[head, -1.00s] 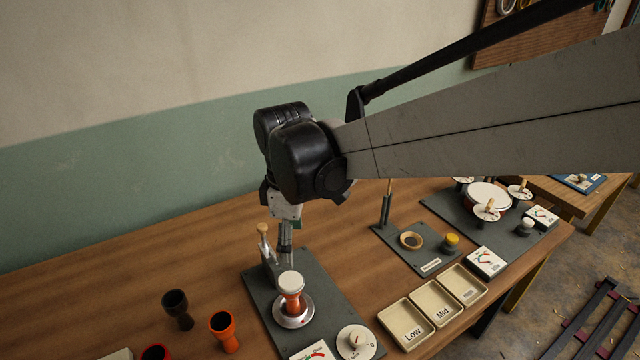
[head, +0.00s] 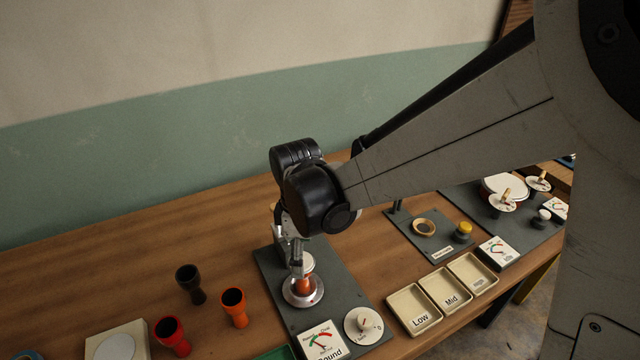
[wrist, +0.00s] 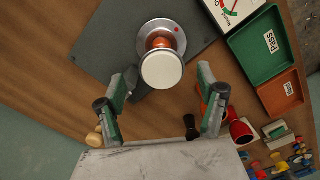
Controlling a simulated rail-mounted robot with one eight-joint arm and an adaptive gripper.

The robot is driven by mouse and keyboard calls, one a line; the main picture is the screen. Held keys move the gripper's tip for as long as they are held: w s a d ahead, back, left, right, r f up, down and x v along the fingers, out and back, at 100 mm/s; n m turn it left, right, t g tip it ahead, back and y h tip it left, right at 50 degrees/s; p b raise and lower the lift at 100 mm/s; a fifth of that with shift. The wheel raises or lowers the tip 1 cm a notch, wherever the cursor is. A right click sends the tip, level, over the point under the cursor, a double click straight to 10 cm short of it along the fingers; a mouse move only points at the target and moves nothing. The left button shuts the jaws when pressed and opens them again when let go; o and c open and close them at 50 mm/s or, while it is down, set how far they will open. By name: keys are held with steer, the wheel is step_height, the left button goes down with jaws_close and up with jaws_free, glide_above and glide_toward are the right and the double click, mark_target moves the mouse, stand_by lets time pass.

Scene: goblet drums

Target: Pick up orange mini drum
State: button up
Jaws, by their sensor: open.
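An orange goblet drum with a white head (head: 304,284) stands upright on a round metal seat (head: 318,296) on a dark grey plate. In the wrist view its white head (wrist: 162,69) faces me. My gripper (head: 298,262) is just above it, pointing down, and partly hides it in the head view. In the wrist view my open gripper (wrist: 167,78) has one finger on each side of the head, with gaps. A second orange goblet (head: 234,307), open-topped without a head, stands on the table to the left. I cannot tell how far down the fingers reach.
A black goblet (head: 189,283) and a red goblet (head: 172,335) stand left of the plate. A meter (head: 322,342) and a dial (head: 363,325) are in front. Trays (head: 410,311) marked Low and Mid lie to the right. A green tray (wrist: 263,46) shows in the wrist view.

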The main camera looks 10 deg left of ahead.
step_height(320, 180, down, 4)
steer(key=shift+s, duration=0.15)
steer(key=c, duration=1.4)
steer(key=shift+r, duration=0.15)
